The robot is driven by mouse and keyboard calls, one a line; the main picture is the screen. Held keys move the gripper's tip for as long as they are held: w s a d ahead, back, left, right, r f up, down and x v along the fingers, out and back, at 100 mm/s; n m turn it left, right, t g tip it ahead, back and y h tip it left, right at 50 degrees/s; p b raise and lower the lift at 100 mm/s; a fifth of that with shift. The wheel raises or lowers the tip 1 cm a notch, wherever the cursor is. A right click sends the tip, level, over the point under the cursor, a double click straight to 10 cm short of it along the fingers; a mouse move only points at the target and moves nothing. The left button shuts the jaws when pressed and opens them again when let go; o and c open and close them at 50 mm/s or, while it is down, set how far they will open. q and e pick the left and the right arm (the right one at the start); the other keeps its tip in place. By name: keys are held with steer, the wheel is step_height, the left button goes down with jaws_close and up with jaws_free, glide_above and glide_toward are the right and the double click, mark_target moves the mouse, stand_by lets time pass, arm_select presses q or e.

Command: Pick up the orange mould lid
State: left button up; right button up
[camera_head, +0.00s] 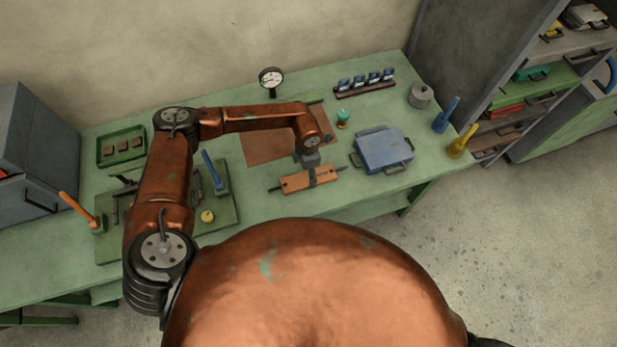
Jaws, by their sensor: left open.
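The orange mould lid (295,183) is a flat orange plate with a dark handle sticking out at each end. It is near the front edge of the green table, in the middle of the view. My left gripper (312,175) points down over the middle of the lid, with its fingers open. The fingers overlap the lid in the picture, and I cannot tell whether they touch it. The gripper hides the lid's centre. My right gripper is not in view.
A blue mould (383,149) with side handles stands right of the lid. A brown mat (262,147) lies behind it. A green board (226,212) with a blue-handled tool is at left. Blue (445,117) and yellow (461,143) handled tools stand at the right end.

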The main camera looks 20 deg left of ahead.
arm_select(q)
steer(key=f, duration=0.2)
steer(key=shift+d+f, duration=0.25)
steer(key=shift+f, duration=0.45)
steer(key=c, duration=1.4)
jaws_close()
steer(key=shift+r, duration=0.1)
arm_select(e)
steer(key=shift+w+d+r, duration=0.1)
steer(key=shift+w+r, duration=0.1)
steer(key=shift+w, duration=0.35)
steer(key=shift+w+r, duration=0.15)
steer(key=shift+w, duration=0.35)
